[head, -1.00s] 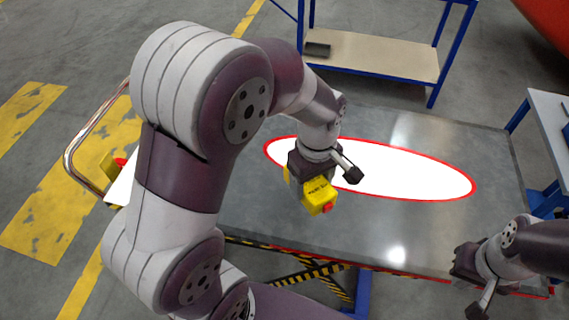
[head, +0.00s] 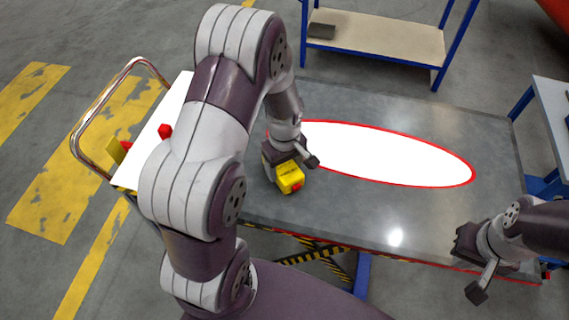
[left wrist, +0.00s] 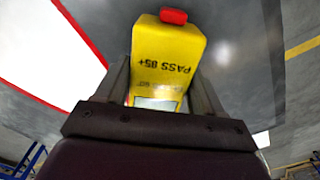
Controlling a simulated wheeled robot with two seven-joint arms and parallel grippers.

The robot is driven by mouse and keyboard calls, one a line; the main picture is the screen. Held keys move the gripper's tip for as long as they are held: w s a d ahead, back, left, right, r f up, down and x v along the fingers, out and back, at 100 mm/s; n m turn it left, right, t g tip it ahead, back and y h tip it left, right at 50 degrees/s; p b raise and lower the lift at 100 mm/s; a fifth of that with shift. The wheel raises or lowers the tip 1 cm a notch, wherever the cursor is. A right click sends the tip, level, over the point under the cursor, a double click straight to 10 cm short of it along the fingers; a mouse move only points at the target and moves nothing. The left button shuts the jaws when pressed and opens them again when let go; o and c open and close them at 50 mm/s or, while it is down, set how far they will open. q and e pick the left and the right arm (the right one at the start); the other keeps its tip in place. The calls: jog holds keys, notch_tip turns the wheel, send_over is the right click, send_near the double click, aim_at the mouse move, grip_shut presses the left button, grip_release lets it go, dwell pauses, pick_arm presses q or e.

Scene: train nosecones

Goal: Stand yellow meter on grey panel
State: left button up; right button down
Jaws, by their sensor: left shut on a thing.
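The yellow meter (head: 290,181) has a red knob on one end and the print "PASS 85+" in the left wrist view (left wrist: 165,55). My left gripper (head: 288,160) is shut on it, with a finger on either side. The meter is over the grey panel (head: 345,212), the large grey top of the lift table, near its left part. I cannot tell whether the meter touches the panel. My right gripper (head: 468,266) is at the panel's front right edge, its fingers apart and nothing between them.
A white oval with a red rim (head: 395,155) covers much of the grey panel. A blue-framed bench (head: 385,38) stands behind.

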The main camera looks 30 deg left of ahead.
pick_arm(q)
jog(key=o, duration=1.3)
jog(key=shift+o, duration=0.2)
pick_arm(e)
jog(key=shift+a, duration=0.1)
